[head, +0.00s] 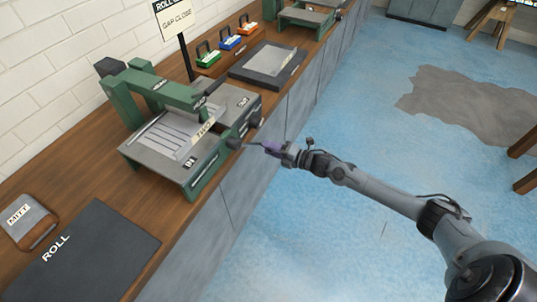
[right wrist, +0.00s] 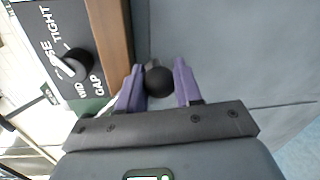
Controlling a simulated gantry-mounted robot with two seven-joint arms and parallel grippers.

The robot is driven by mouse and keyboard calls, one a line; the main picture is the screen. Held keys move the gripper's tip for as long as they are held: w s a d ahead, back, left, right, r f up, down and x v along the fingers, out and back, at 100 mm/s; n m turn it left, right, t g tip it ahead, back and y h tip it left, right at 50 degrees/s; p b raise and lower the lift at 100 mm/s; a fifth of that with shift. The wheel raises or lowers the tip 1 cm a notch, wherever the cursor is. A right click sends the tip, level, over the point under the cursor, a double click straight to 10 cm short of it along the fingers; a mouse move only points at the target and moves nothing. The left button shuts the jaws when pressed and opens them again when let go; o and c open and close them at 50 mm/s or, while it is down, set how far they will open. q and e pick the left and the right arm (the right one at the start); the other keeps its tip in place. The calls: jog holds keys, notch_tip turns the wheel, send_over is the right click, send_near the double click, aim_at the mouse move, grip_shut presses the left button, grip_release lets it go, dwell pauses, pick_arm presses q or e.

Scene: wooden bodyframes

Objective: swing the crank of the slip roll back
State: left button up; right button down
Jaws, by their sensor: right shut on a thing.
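The green slip roll (head: 150,88) stands on the wooden bench, with a grey slatted bed (head: 165,140) in front of its rolls. Dark round knobs (head: 235,143) stick out from its side facing the floor. My right gripper (head: 262,146) is beside that side, over the bench edge. In the right wrist view, its purple fingers (right wrist: 158,85) are shut on a black ball knob (right wrist: 158,80), which looks like the crank's handle. The rest of the crank is mostly hidden. A gap dial (right wrist: 75,65) marked with words including TIGHT shows at the left. My left gripper is out of view.
A black ROLL mat (head: 100,250) and a grey MITT pad (head: 30,222) lie on the near bench. A dark tray (head: 268,63) and small coloured boxes (head: 230,42) stand farther along. A sign (head: 175,17) reads GAP CLOSE.

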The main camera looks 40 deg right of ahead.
jog(key=shift+w+d+r+n, duration=0.25)
jog(key=shift+d+r+n, duration=0.15)
jog(key=shift+d+r, duration=0.25)
jog(key=shift+r, duration=0.2)
jog(key=c, duration=1)
grip_release()
jog(key=shift+o, duration=1.1)
jog(key=shift+d, duration=0.1)
